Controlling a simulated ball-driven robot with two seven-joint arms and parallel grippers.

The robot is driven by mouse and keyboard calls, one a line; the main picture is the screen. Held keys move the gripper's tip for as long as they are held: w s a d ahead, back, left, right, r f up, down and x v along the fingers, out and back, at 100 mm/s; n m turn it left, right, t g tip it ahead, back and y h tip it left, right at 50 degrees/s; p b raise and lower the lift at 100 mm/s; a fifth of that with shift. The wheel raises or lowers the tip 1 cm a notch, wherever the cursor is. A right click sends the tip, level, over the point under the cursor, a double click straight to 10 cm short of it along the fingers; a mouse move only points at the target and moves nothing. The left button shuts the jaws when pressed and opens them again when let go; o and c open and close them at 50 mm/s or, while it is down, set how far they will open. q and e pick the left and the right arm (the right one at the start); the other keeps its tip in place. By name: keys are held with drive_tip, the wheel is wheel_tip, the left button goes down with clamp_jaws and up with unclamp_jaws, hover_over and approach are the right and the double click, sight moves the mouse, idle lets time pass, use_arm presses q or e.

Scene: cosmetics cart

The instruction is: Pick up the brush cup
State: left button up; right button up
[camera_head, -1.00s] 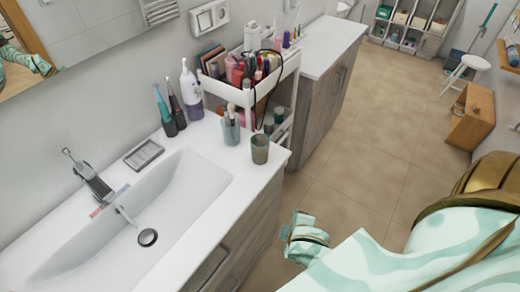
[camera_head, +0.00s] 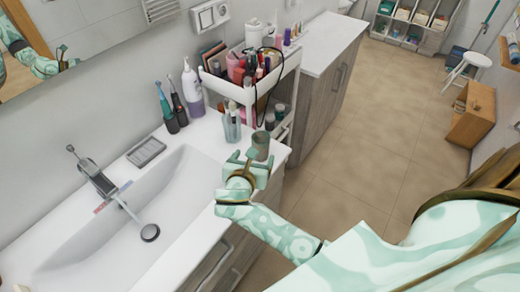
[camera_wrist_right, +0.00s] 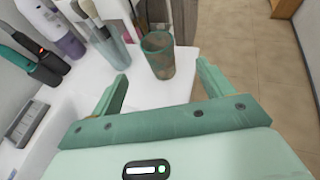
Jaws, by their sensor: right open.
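The brush cup (camera_head: 231,128) is a clear bluish cup holding several upright brushes. In the right wrist view the tumbler (camera_wrist_right: 158,60) is ahead, between the lines of the open fingers (camera_wrist_right: 162,76). My left gripper is not in view.
A white cart (camera_head: 290,73) full of cosmetics stands behind the cups. A purple-white bottle (camera_head: 192,95), electric toothbrushes (camera_head: 172,112) and a soap tray (camera_head: 146,152) stand left. The sink basin (camera_head: 175,190) is left of the gripper. Open floor (camera_head: 375,150) lies right.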

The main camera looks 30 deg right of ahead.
drive_tip(key=b, duration=0.1)
approach(262, 137)
drive_tip(key=shift+x, duration=1)
drive_tip(key=b+x, duration=0.1)
drive_tip(key=x, duration=0.4)
drive_tip(key=shift+w+d, duration=0.1)
drive_tip(key=shift+r, duration=0.1)
drive_tip(key=c, duration=1.1)
